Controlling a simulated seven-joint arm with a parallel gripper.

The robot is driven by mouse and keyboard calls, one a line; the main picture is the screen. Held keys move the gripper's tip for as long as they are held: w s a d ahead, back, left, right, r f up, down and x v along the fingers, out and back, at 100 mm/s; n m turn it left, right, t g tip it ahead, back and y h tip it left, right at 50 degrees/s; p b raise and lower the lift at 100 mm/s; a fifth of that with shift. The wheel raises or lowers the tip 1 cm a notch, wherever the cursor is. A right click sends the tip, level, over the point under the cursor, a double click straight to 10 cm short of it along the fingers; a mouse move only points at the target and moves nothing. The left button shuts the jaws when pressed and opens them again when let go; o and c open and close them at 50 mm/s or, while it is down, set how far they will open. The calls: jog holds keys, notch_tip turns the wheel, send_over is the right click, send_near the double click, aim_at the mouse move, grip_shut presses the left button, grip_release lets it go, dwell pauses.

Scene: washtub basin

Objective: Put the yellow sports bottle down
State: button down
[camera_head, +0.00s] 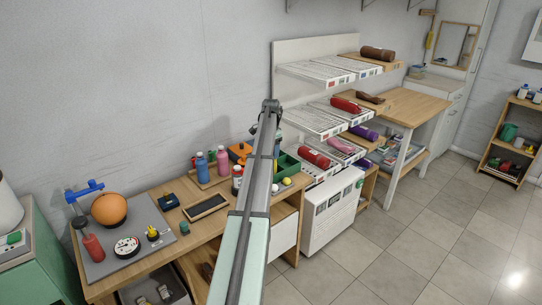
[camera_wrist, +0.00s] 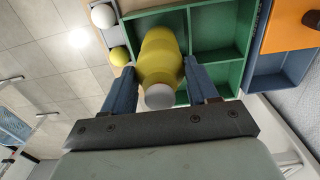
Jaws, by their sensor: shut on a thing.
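The yellow sports bottle (camera_wrist: 160,57) is in the wrist view, with a pale round end (camera_wrist: 159,97) toward the camera. My gripper (camera_wrist: 162,78) is shut on it, one blue-grey finger on each side. Behind the bottle in that view is a green divided tray (camera_wrist: 228,57), whose visible compartments look empty. I cannot tell how far the bottle is from the tray. In the head view the green tray (camera_head: 289,165) is on the wooden table, partly behind my arm. I cannot make out the bottle or the fingers there.
A white ball (camera_wrist: 103,16) and a yellow ball (camera_wrist: 119,56) lie beside the tray. An orange container (camera_head: 240,151), a blue bottle (camera_head: 202,168) and a pink bottle (camera_head: 223,162) stand left of my arm.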

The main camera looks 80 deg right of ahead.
jog(key=shift+f, duration=1.3)
jog(key=shift+c, duration=1.5)
grip_release()
notch_tip(320, 180, up, 12)
jog(key=shift+r, duration=0.15)
